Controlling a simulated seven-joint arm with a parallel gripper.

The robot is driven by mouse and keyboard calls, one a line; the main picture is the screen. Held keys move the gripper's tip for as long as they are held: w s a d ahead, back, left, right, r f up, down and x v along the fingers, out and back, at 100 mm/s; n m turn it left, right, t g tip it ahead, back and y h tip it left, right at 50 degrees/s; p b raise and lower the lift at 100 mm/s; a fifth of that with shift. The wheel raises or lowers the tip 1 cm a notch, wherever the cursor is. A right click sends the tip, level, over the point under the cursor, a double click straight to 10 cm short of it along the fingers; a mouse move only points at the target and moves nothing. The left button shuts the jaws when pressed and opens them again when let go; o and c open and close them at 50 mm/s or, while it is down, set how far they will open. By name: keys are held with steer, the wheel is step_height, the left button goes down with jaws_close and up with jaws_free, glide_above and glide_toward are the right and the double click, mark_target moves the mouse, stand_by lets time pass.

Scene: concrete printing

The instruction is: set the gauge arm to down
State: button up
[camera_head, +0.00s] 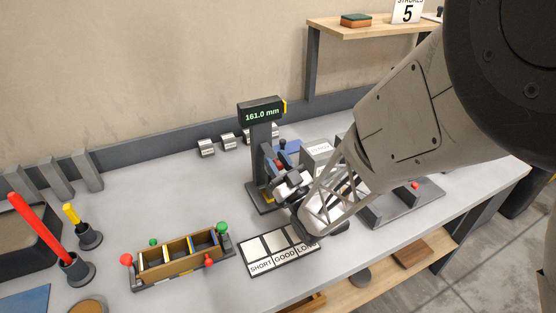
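The gauge (261,140) is a dark upright stand on a dark base, in the middle of the table. Its display (262,113) reads 161.0 mm. The gauge arm cannot be made out clearly; small red and blue parts show beside the column, partly behind my gripper. My gripper (287,184) is just right of the column's lower part, in front of the gauge base. Whether its fingers touch the gauge, or hold anything, cannot be told. My arm comes in from the upper right and hides part of the table behind it.
A tray marked SHORT, GOOD, LONG (262,268) lies in front of the gauge. A wooden mould (180,256) with red and green knobs stands to its left. Small labelled grey blocks (207,148) stand behind. A red-handled tool (38,225) stands far left.

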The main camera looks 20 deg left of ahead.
steer(key=o, duration=0.3)
steer(key=shift+d, duration=0.15)
steer(key=v, duration=0.7)
steer(key=shift+s+d, duration=0.15)
steer(key=shift+f, duration=0.15)
stand_by(0.5)
